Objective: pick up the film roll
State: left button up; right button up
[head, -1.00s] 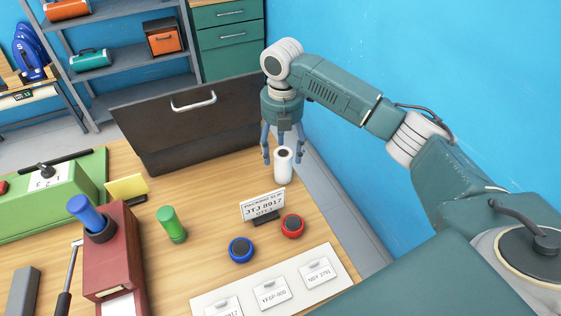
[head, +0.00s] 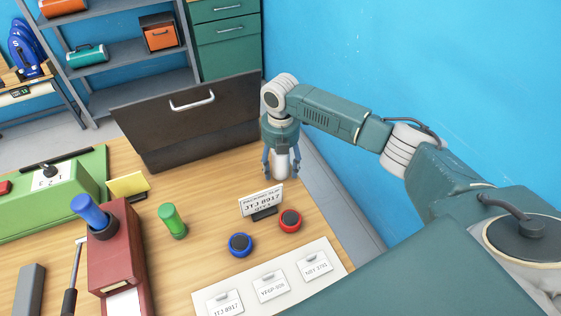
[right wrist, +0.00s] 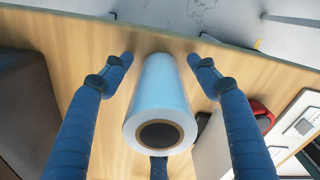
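The white film roll (head: 282,165) stands upright on the wooden table near its right edge. In the right wrist view the film roll (right wrist: 160,105) shows its dark core end towards the camera. My right gripper (head: 281,172) is lowered around the roll from above. In the right wrist view its blue fingers (right wrist: 161,75) are spread, one on each side of the roll with visible gaps. A third finger shows partly behind the roll's near end. My left gripper is not in view.
A packing slip stand (head: 262,202), a red puck-like button (head: 290,220) and a blue one (head: 240,245) stand nearby. A dark panel with a handle (head: 190,125) rises behind. The blue wall is to the right. Label cards (head: 270,287) lie in front.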

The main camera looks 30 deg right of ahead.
jog(key=c, duration=1.1)
jog(key=shift+r, duration=0.1)
